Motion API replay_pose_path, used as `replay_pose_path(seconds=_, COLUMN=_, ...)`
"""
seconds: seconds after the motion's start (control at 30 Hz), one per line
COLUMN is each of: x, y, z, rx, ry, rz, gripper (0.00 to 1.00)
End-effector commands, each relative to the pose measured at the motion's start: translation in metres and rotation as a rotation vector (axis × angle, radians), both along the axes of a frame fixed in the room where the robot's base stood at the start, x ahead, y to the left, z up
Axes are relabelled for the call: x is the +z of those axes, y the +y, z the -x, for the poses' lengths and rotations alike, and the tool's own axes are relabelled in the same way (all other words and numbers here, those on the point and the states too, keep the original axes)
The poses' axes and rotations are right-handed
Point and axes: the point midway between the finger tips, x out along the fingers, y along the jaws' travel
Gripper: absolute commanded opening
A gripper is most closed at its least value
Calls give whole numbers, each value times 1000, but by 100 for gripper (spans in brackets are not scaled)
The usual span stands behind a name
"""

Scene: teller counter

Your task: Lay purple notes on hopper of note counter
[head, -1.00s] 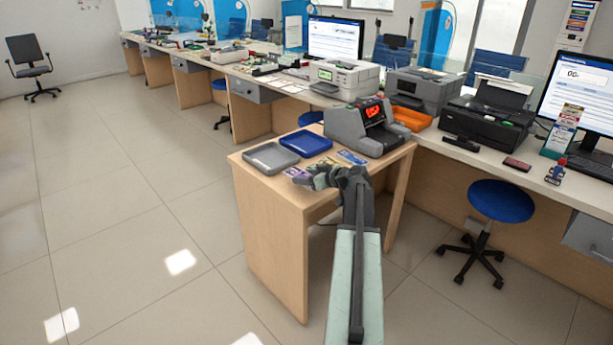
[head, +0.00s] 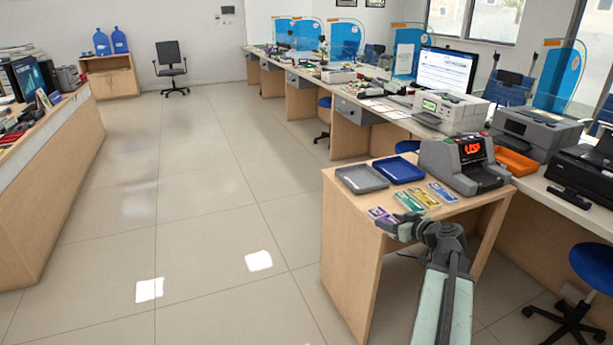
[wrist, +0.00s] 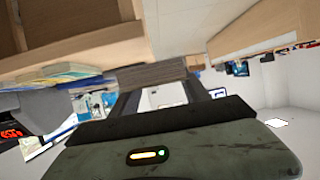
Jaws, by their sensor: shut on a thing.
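The purple notes (head: 378,212) show at the fingertips of my gripper (head: 392,221), over the front left edge of the small wooden table (head: 345,190). My gripper is shut on them; in the wrist view the held bundle (wrist: 152,75) shows as a grey-brown edge between the fingers. The grey note counter (head: 445,165), with a red lit display, stands at the table's back right, apart from my gripper. Its red display also shows in the wrist view (wrist: 11,133). The hopper is too small to make out clearly.
A grey tray (head: 361,187) and a blue tray (head: 399,180) lie at the back left of the table. Green (head: 407,201), yellow (head: 425,197) and blue notes (head: 442,192) lie between my gripper and the counter. Open floor (head: 200,240) is to the left.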

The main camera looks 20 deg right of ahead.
Motion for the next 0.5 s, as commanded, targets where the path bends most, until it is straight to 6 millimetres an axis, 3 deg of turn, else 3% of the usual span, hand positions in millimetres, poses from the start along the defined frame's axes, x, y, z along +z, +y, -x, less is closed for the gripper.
replay_pose_path(seconds=0.17, x=53, y=0, z=0, rx=0, ry=0, rz=0, gripper=11)
replay_pose_path(seconds=0.4, x=141, y=0, z=0, rx=1, ry=0, rz=0, gripper=11)
replay_pose_path(seconds=0.5, x=168, y=0, z=0, rx=1, ry=0, rz=0, gripper=11)
